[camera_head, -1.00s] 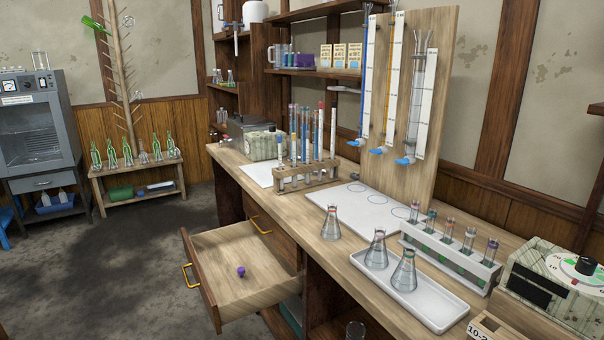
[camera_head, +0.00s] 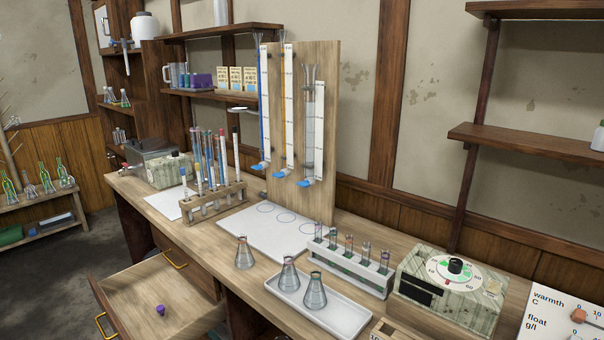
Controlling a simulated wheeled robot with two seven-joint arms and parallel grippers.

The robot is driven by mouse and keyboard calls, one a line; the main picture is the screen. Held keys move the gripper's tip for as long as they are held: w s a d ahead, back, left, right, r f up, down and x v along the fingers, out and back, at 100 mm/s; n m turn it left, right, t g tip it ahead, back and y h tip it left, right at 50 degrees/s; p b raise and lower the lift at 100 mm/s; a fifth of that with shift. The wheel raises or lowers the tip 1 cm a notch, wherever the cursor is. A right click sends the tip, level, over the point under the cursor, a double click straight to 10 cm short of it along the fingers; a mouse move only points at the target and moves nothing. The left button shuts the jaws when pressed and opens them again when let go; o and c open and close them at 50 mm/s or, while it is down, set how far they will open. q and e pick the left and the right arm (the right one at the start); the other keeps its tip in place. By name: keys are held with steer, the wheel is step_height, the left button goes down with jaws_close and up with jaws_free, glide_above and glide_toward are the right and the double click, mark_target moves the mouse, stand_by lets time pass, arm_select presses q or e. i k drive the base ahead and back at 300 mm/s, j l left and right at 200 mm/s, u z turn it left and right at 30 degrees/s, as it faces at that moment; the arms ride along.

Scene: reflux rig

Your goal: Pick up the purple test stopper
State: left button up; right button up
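The small purple stopper (camera_head: 160,310) lies on the bare wooden floor of the open drawer (camera_head: 130,292), at the lower left of the head view. The drawer is pulled out from the front of the workbench. Nothing else shows in the visible part of the drawer. Neither of my grippers is in view.
The bench carries a test tube rack (camera_head: 205,205), a white tray (camera_head: 345,325) with flasks, a white tube rack (camera_head: 375,280) and a dial box (camera_head: 455,285). A tall burette board (camera_head: 327,150) stands behind. Open floor (camera_head: 60,270) lies left of the drawer.

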mark_target(160, 310)
steer(key=j+u, duration=0.15)
steer(key=u, duration=0.25)
steer(key=j+u, duration=0.2)
steer(key=u, duration=0.15)
steer(key=i+j+u, duration=0.1)
steer(key=u, duration=0.3)
